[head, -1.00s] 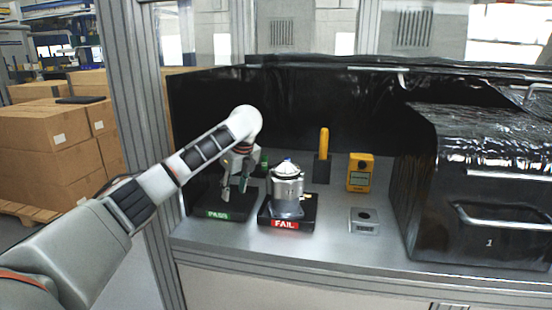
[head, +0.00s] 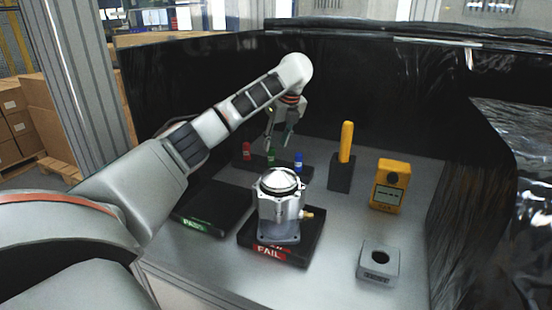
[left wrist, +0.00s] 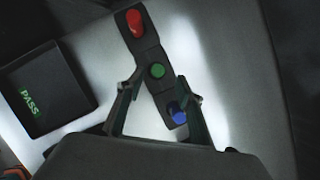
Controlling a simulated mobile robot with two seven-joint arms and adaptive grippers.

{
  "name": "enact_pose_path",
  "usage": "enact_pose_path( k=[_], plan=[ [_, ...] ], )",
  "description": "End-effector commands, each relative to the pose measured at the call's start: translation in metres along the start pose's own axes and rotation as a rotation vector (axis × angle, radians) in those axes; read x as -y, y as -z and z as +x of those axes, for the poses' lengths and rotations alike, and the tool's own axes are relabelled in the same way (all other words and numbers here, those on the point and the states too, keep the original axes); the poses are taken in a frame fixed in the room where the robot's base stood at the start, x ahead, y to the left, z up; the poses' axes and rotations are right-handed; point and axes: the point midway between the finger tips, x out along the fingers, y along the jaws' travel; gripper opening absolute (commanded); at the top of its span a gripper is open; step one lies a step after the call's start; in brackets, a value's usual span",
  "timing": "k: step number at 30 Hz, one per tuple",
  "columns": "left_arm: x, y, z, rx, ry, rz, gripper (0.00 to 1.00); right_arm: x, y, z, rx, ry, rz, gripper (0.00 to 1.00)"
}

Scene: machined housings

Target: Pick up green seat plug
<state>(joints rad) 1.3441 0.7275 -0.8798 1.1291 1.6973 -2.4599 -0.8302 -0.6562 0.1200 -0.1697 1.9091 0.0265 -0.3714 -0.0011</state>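The green seat plug (head: 271,155) stands in a dark rack (head: 259,166) at the back of the bench, between a red plug (head: 247,151) and a blue plug (head: 298,161). In the left wrist view the green plug (left wrist: 157,70) shows from above, between and just beyond the fingertips. My left gripper (head: 280,140) is open and empty above the rack; its fingers (left wrist: 153,86) are spread to either side. The blue plug (left wrist: 178,113) lies beside the right finger in that view. My right gripper is not in view.
A metal housing (head: 280,208) stands on the FAIL pad (head: 303,247), in front of the rack. The PASS pad (head: 213,207) is empty. A yellow-handled tool (head: 346,142), a yellow meter (head: 391,186) and a grey block with a hole (head: 378,262) stand to the right.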

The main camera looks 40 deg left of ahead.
Motion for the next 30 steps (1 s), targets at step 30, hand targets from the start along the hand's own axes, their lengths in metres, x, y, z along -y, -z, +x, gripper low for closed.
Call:
enact_pose_path(
  k=[30],
  plan=[
    [-0.004,0.002,0.062,0.0,0.0,0.0,0.0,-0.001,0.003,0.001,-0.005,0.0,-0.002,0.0]
  ],
)
